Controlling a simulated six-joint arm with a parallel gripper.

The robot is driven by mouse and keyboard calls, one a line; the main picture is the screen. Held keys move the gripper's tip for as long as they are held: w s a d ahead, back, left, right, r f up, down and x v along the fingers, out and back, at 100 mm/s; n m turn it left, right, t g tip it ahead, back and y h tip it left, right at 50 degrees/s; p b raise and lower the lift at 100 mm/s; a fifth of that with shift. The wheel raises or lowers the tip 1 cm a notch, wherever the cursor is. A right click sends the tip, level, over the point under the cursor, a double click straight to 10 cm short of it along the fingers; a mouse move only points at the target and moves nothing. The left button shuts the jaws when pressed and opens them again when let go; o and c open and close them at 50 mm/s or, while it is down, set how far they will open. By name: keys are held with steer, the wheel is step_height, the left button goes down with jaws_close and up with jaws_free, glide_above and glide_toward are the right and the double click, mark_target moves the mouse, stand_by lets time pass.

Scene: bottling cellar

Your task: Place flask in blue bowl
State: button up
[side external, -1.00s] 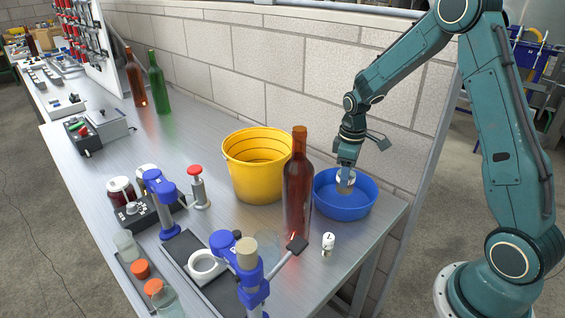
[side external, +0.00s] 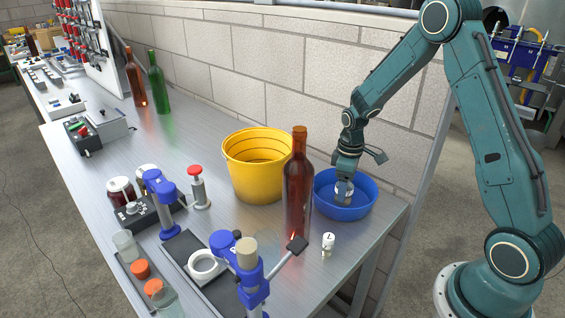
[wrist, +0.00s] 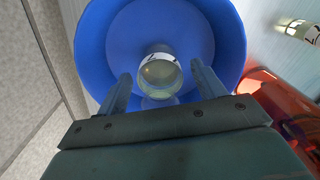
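The flask (wrist: 160,72), small and clear with a white marked label band, is inside the blue bowl (wrist: 222,40) in the wrist view. In the side external view the flask (side external: 343,192) shows low inside the bowl (side external: 345,213), just under my gripper (side external: 346,180). In the wrist view my gripper (wrist: 160,78) has one finger on each side of the flask, with a visible gap at both sides, so it is open. The flask's contact with the bowl floor is hard to make out.
A tall brown bottle (side external: 298,190) stands close left of the bowl, and a yellow bucket (side external: 256,180) stands behind it. A small white-labelled vial (side external: 328,245) stands near the table's front edge. The block wall (side external: 330,85) runs close behind the bowl.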

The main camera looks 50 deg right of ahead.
steer(key=shift+r, duration=0.1)
step_height(320, 180, up, 12)
stand_by(1.0)
steer(key=shift+r, duration=0.15)
stand_by(0.3)
steer(key=s+a+r+m+t, duration=0.2)
steer(key=s+a+r+t, duration=0.1)
steer(key=s+a+r, duration=0.7)
steer(key=s+a+r+m+t, duration=0.1)
steer(key=s+a, duration=0.1)
steer(key=s, duration=0.4)
steer(key=s+a+r+m+t, duration=0.1)
steer(key=s+a+r, duration=0.1)
steer(key=s, duration=0.4)
steer(key=shift+t, duration=0.3)
